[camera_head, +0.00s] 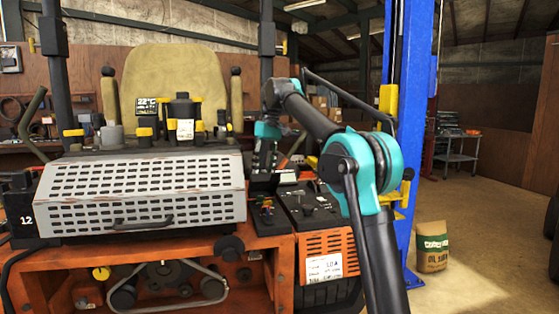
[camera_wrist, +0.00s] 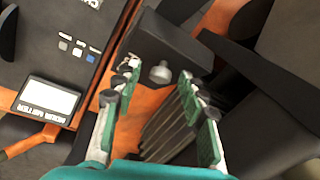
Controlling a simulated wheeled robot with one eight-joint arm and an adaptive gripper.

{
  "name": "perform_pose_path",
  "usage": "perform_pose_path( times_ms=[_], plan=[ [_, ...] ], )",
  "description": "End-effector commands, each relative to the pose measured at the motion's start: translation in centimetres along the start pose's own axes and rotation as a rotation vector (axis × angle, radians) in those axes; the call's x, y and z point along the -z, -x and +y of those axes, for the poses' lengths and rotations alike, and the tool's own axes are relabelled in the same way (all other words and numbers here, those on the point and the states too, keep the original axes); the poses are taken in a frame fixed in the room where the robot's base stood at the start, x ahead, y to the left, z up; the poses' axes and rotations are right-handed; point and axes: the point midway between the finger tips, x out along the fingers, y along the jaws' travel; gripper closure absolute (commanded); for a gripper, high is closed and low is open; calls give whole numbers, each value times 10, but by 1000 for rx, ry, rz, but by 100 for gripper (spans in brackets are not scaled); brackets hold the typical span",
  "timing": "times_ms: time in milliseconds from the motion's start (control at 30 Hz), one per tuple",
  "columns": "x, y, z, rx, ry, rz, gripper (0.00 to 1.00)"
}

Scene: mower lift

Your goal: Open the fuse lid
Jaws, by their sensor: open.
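In the wrist view, a dark box-like cover (camera_wrist: 155,42) with a pale grey round knob (camera_wrist: 160,72) lies beyond my fingertips. It is probably the fuse lid, but no label on it can be read. My gripper (camera_wrist: 157,75) is open, with one green-padded finger on each side of the knob in the picture. I cannot tell how far the fingertips are from it. In the head view, my gripper (camera_head: 264,165) points down over a small black box (camera_head: 262,184) at the right of the mower's console. My gripper partly hides that area.
A black panel with small coloured parts (camera_head: 265,211) and a lever panel (camera_head: 312,206) lie in front. The perforated grey hood (camera_head: 145,190) is to the left. A blue lift post (camera_head: 412,110) stands to the right. The wrist view shows an hour meter (camera_wrist: 48,98).

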Motion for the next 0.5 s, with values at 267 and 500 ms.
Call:
perform_pose_path(
  times_ms=[267, 500],
  plan=[
    [-32, -22, -9, -7, 3, 18, 58],
    [-43, -33, -12, -45, 18, 117, 58]
  ],
)
